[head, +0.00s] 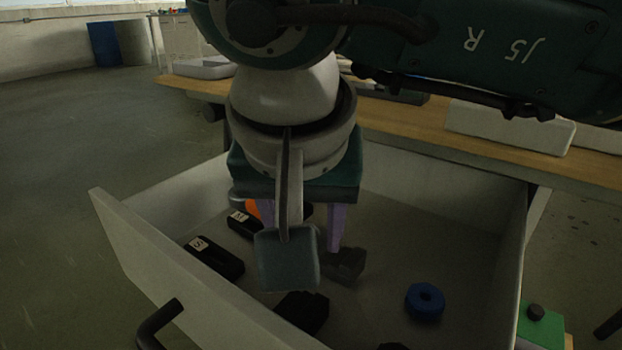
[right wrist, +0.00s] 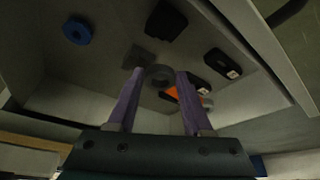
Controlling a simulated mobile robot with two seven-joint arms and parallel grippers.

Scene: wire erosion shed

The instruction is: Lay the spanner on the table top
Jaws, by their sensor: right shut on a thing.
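My right gripper (right wrist: 160,73) reaches down into the open drawer, and its two purple fingers stand a little apart. Between the fingertips is a grey ring-shaped end, seemingly the spanner (right wrist: 158,76), and the gripper is shut on it. The rest of it is hidden or too dark to make out. In the head view the right gripper (head: 300,232) is partly covered by my own wrist parts. The table top (head: 415,124) is the wooden surface behind the drawer. My left gripper is not in view.
The drawer (head: 165,255) holds a blue ring (head: 425,301), black blocks marked S (head: 215,258) and M (head: 243,223), an orange thing (right wrist: 172,93) and a dark grey block (head: 345,264). A white box (head: 510,127) and a pale tray (head: 203,68) stand on the table.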

